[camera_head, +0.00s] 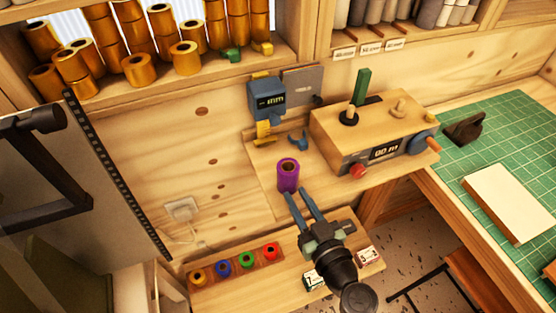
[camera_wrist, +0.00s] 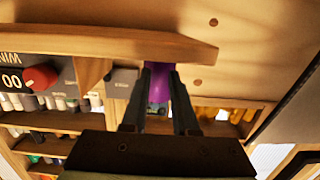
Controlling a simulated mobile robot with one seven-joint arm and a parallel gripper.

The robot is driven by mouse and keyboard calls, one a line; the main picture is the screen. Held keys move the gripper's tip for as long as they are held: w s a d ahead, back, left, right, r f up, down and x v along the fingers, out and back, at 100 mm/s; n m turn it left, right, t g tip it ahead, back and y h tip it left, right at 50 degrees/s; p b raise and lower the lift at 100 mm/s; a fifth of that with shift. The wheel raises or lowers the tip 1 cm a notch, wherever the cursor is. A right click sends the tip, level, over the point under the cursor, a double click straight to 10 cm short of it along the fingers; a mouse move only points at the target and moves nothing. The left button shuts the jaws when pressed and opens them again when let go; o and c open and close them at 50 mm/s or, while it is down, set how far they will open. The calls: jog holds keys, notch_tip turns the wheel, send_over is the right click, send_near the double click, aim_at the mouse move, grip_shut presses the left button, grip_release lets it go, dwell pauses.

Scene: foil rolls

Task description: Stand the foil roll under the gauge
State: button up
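The foil roll (camera_head: 288,176) is a purple, hollow cylinder standing upright on a wooden ledge (camera_head: 262,184). The gauge (camera_head: 266,98) is a blue box with an "mm" display on the back wall, with a yellow part below it. The roll stands in front of the gauge and slightly right, apart from it. My gripper (camera_head: 297,192) is open, its two fingers pointing at the roll from the front. In the wrist view the purple roll (camera_wrist: 166,72) shows between and beyond the fingertips (camera_wrist: 160,72); I cannot tell whether they touch it.
A wooden machine (camera_head: 372,130) with a display and red knob stands right of the gauge. A small blue cradle (camera_head: 298,141) lies between them. Below, a rack (camera_head: 237,268) holds several coloured rolls. Gold rolls (camera_head: 138,70) fill the upper shelf. A green mat (camera_head: 500,155) lies right.

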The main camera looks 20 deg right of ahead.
aim_at(292, 188)
jog(key=shift+w+a+b, duration=0.15)
jog(key=shift+w+b, duration=1.05)
jog(key=shift+w, duration=1.55)
jog(key=shift+w+a+b, duration=0.1)
jog(key=shift+w+b, duration=1.1)
jog(key=shift+w, duration=1.5)
jog(key=shift+s+d+b, duration=0.2)
jog(key=shift+s+b, duration=0.4)
jog(key=shift+s, duration=2.9)
